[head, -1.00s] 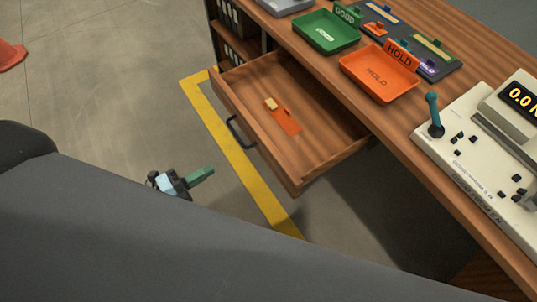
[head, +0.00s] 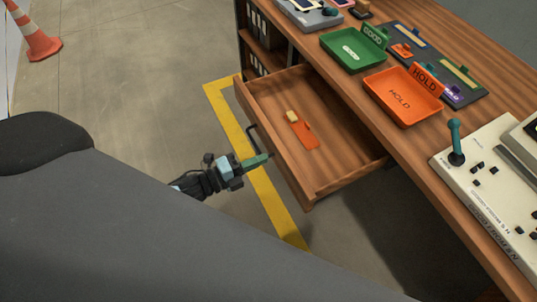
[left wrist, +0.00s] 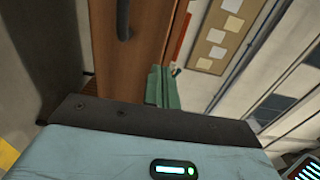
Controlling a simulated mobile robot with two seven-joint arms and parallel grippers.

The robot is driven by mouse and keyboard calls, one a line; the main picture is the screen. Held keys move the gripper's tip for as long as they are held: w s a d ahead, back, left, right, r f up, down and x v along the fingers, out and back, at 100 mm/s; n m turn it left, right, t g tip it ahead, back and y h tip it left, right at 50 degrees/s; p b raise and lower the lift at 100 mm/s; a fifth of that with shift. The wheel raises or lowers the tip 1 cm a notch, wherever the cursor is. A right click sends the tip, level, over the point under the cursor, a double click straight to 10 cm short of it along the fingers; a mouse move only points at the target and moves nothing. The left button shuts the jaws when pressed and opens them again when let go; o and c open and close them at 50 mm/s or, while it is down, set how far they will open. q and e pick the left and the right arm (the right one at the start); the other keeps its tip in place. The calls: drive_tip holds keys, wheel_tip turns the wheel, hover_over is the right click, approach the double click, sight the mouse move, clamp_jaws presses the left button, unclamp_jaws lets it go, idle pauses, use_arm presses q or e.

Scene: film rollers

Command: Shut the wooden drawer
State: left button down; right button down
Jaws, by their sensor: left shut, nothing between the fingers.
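The wooden drawer (head: 284,158) stands pulled out from under the bench, with an orange-and-cream item (head: 300,128) lying inside. Its dark handle (head: 256,141) is on the front panel. My left gripper (head: 262,160) is shut and empty, with its green fingers close to the drawer front near the handle. I cannot tell whether they touch it. In the left wrist view, the shut fingers (left wrist: 164,88) are beside the wooden drawer front (left wrist: 135,60), and the handle (left wrist: 124,20) shows at the top. My right gripper is not in view.
The wooden bench (head: 395,148) holds a green GOOD tray (head: 353,50), an orange HOLD tray (head: 402,98) and a cream machine with a lever (head: 490,180). A yellow floor line (head: 268,195) runs below the drawer. A traffic cone (head: 35,38) stands far left.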

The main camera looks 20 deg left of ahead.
sight(279, 152)
use_arm(q)
drive_tip(key=x, duration=0.3)
drive_tip(key=shift+w+d, duration=0.15)
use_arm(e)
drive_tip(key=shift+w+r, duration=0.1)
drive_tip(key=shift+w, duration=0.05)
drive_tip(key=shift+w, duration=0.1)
use_arm(q)
drive_tip(key=shift+w+d, duration=0.1)
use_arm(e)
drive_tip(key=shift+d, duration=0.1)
